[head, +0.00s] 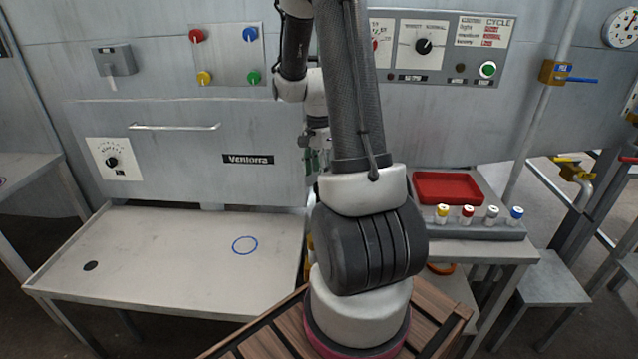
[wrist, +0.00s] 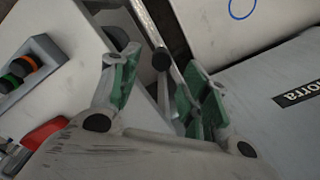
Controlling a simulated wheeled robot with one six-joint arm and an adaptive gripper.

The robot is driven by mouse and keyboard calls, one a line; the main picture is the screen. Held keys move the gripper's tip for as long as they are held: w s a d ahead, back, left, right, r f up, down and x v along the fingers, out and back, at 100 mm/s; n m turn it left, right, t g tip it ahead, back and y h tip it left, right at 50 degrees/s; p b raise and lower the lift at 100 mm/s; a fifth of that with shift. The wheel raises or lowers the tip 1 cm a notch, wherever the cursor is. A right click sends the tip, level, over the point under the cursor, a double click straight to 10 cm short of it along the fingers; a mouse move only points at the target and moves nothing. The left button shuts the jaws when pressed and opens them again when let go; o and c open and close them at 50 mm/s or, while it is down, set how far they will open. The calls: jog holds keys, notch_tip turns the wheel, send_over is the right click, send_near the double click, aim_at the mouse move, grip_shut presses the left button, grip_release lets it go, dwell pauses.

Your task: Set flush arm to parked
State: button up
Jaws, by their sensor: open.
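No label reading flush arm is legible. A blue lever (head: 583,80) sticks out to the right from a brass valve (head: 554,72) on the upright pipe; its small tag is too small to read. I cannot tell if this is the flush arm. My gripper (head: 318,158) is in front of the grey panel, left of and well apart from that lever, partly hidden by my arm. In the wrist view my gripper (wrist: 160,88) is open, its green-padded fingers apart with nothing held. A metal rod with a dark round end (wrist: 160,58) shows beyond the fingers.
A closed machine front (head: 200,175) marked Ventorra stands above a bench (head: 170,285) with a blue ring. At right, a red tray (head: 449,187) and several capped vials stand on a side table. A yellow-handled valve (head: 570,167) is at far right.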

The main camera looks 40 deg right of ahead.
notch_tip(320, 180, up, 7)
jog(key=shift+f, duration=0.15)
dwell(0.5)
jog(key=s+a+r+n+t, duration=0.4)
jog(key=s+a+r+n, duration=1)
jog(key=s+a+n, duration=0.2)
jog(key=shift+a+r+n, duration=0.25)
jog(key=shift+r+n, duration=0.15)
jog(key=shift+n, duration=0.7)
